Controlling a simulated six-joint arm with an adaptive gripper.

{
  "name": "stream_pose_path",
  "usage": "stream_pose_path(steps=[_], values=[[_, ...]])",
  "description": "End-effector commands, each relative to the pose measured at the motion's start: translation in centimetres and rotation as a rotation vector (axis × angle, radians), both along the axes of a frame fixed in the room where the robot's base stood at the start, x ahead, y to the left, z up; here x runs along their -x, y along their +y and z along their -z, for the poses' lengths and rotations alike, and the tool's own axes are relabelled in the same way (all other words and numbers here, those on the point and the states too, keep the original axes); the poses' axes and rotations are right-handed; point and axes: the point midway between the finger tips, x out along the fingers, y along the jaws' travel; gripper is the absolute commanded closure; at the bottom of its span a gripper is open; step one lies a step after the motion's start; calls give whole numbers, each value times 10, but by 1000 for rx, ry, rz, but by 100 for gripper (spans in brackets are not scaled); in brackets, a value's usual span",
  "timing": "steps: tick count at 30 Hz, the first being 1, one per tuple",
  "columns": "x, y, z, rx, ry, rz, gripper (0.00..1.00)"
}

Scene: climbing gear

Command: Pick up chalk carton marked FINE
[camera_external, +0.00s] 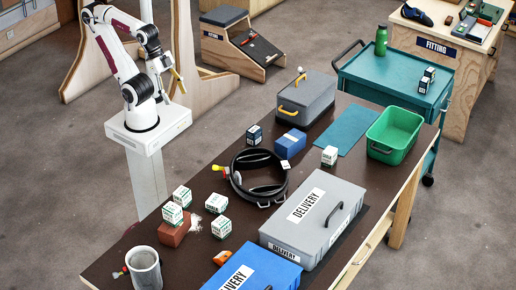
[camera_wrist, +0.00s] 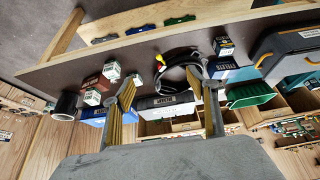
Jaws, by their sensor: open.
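Several small cartons stand on the dark workbench (camera_external: 130,262); their print is too small to read, so I cannot tell which is marked FINE. White-and-green cartons cluster at the left: one (camera_external: 182,195) at the back, one (camera_external: 172,214) on a reddish-brown block (camera_external: 172,236), one (camera_external: 216,203) and one (camera_external: 221,227) to the right. Another white-and-green carton (camera_external: 329,156) stands near the teal mat. A navy-and-white carton (camera_external: 253,135) stands by the blue block. My gripper (camera_external: 179,80) is raised behind the bench, open and empty; its yellow fingers spread in the wrist view (camera_wrist: 165,95).
A black coiled loop (camera_external: 259,178), grey delivery case (camera_external: 313,220), blue case (camera_external: 252,268), grey mug (camera_external: 144,268), grey toolbox (camera_external: 306,97) and green tub (camera_external: 395,133) crowd the bench. More navy-and-white cartons (camera_external: 424,84) stand on the teal cart (camera_external: 390,77).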

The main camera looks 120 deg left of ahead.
Motion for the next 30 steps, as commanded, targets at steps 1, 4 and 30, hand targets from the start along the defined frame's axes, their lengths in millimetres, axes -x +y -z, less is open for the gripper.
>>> stream_pose_path(steps=[1, 4, 30], values=[[0, 0, 0, 0, 0, 0, 42], [0, 0, 0, 1, 0, -2, 42], [-141, -73, 3, 518, -95, -529, 42]])
